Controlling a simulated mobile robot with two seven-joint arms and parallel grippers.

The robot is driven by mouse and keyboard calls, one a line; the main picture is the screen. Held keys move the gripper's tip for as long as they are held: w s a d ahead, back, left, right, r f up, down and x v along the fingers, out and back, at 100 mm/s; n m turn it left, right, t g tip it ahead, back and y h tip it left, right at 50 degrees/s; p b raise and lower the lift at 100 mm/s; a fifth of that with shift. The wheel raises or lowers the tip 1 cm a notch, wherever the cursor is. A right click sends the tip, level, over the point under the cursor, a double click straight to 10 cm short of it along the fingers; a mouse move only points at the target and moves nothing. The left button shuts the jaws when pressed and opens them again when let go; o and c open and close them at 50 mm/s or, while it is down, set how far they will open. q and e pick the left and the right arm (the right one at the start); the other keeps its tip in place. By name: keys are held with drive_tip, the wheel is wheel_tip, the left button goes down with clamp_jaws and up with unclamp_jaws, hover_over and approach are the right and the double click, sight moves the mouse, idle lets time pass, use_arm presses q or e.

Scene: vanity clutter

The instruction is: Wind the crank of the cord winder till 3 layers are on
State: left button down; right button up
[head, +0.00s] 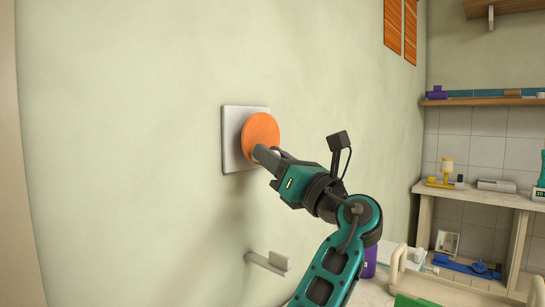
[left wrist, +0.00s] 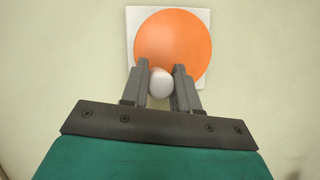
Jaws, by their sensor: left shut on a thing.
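The cord winder's orange disc (head: 260,129) is mounted on a white square plate (head: 232,140) on the wall. In the left wrist view the disc (left wrist: 172,45) faces the camera, with the plate's corners (left wrist: 203,18) showing behind it. A white rounded crank knob (left wrist: 160,82) stands at the disc's lower edge. My left gripper (head: 265,157) is shut on this knob, with one finger on each side of it in the left wrist view (left wrist: 160,85). No cord or wound layers can be made out. My right gripper is not in view.
A small grey bracket (head: 268,262) sticks out of the wall below the winder. The wall around the plate is bare.

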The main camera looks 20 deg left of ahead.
use_arm(q)
drive_tip(key=n+g, duration=0.1)
drive_tip(key=n, duration=0.2)
drive_tip(key=shift+w+d+f+n+g+y, duration=0.1)
drive_tip(key=shift+w+f+n+g+y, duration=0.1)
drive_tip(key=shift+w+n+g+y, duration=0.2)
drive_tip(key=shift+w+d+f+n+g+y, duration=0.1)
drive_tip(key=shift+w+n+g+y, duration=0.15)
drive_tip(key=shift+n+g, duration=0.85)
drive_tip(key=shift+w+d+f+n+g+y, duration=0.15)
drive_tip(key=shift+w+n+g, duration=0.2)
drive_tip(key=shift+n, duration=1.45)
drive_tip(key=shift+g, duration=0.25)
drive_tip(key=c, duration=0.8)
unclamp_jaws()
drive_tip(key=shift+c, duration=0.2)
drive_tip(key=v, duration=1.2)
drive_tip(key=shift+s+d+f, duration=0.15)
drive_tip(key=shift+s+d, duration=0.05)
drive_tip(key=shift+d, duration=0.15)
